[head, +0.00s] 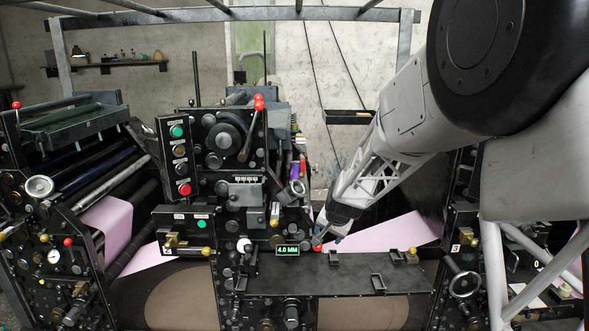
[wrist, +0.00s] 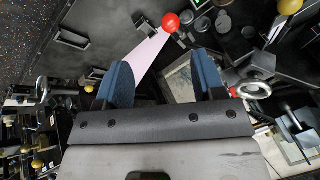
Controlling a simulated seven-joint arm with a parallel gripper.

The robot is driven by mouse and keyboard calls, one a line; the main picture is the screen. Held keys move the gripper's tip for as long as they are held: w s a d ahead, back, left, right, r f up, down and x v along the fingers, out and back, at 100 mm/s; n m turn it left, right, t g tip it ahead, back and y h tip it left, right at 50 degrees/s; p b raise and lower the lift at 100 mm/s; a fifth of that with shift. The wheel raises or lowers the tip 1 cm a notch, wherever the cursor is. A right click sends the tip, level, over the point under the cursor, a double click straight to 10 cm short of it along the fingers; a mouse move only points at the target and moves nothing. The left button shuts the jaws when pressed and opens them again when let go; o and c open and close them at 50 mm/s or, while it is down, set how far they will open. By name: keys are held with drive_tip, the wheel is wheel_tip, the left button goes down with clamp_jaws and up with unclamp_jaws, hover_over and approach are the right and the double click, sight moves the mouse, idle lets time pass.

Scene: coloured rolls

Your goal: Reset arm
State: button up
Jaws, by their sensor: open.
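My gripper (head: 328,234) is at the end of my arm, which reaches down from the upper right in the head view. It is in front of the middle of a dark printing machine, close above a small red knob (head: 318,248). In the wrist view the two blue finger pads of my gripper (wrist: 163,80) stand wide apart with nothing held between them. A red ball knob (wrist: 170,22) shows beyond the fingers there. From these views I cannot tell whether the fingertips touch anything.
The control panel (head: 176,157) with green and red buttons stands left of the arm. A display (head: 288,251) reads 4.0 MM. Purple (head: 294,171) and red (head: 303,165) rolls stand behind it. A pink sheet (head: 385,235) runs to the right. A dark flat cover (head: 335,275) lies below.

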drive_tip(key=s+d+r+n, duration=0.1)
drive_tip(key=s+r, duration=0.3)
drive_tip(key=s, duration=0.4)
drive_tip(key=s+d+r+n+g, duration=0.15)
drive_tip(key=s+r, duration=0.25)
drive_tip(key=s, duration=0.4)
drive_tip(key=s+d+r, duration=0.1)
drive_tip(key=s+r, duration=0.3)
drive_tip(key=s, duration=0.4)
drive_tip(key=s+d+n+h, duration=0.1)
drive_tip(key=s+d, duration=0.1)
drive_tip(key=s, duration=1)
drive_tip(key=s+d+n+g+h, duration=0.1)
drive_tip(key=s+d, duration=0.1)
drive_tip(key=s, duration=1)
drive_tip(key=shift+s+f, duration=0.15)
drive_tip(key=shift+s, duration=0.05)
